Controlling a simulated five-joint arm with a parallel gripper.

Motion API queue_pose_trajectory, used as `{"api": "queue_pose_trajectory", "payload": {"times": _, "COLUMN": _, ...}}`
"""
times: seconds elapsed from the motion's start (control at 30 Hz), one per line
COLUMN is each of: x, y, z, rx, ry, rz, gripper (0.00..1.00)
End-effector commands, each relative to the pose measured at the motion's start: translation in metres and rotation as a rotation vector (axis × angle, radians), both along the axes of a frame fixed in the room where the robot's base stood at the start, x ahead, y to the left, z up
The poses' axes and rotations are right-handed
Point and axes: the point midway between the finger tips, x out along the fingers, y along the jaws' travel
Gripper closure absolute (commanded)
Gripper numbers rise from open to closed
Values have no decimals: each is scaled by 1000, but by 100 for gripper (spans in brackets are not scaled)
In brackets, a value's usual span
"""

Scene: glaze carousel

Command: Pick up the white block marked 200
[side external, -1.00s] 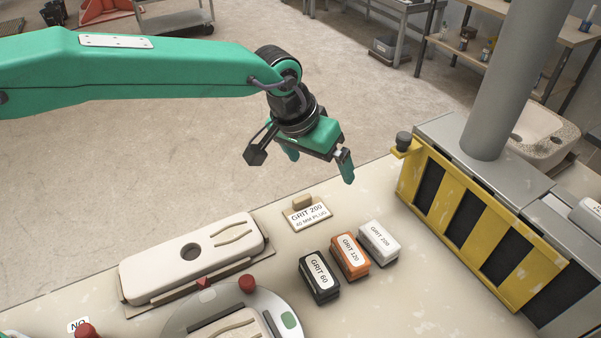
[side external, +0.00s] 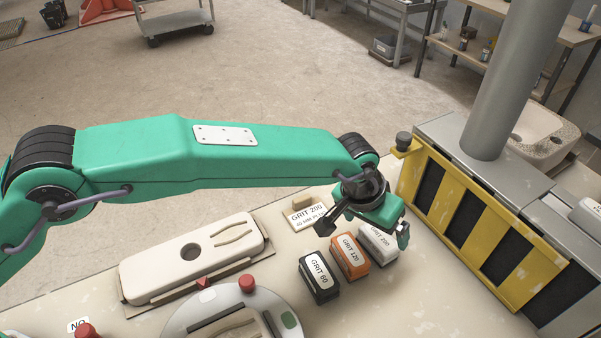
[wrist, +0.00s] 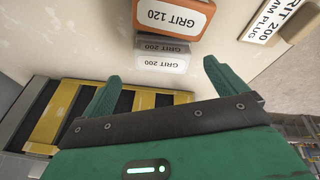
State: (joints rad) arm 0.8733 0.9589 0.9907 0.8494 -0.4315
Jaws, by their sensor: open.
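The white block marked GRIT 200 (side external: 379,243) stands at the right end of a row of three blocks. In the wrist view the white block (wrist: 163,58) lies ahead of and between my open fingers, apart from them. My gripper (side external: 390,228) is over the white block in the side view and covers part of its top. In the wrist view my gripper (wrist: 160,85) has its two green fingers spread with nothing between the tips. How high the fingertips are above the block is hard to tell.
The orange GRIT 120 block (side external: 350,257) is close beside the white one, then the black GRIT 60 block (side external: 319,278). A GRIT 200 card (side external: 305,216) lies behind. A yellow-black striped barrier (side external: 440,200) stands to the right. The front right counter is clear.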

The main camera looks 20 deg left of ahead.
Motion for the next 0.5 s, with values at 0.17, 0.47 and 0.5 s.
{"api": "queue_pose_trajectory", "payload": {"times": 0.17, "x": 3, "y": -3, "z": -11, "rx": 0, "ry": -1, "rz": 0, "gripper": 3}}
{"api": "queue_pose_trajectory", "payload": {"times": 0.47, "x": 3, "y": -3, "z": -16, "rx": 1, "ry": 0, "rz": 0, "gripper": 3}}
{"api": "queue_pose_trajectory", "payload": {"times": 0.5, "x": 4, "y": -4, "z": -19, "rx": 1, "ry": 0, "rz": 0, "gripper": 3}}
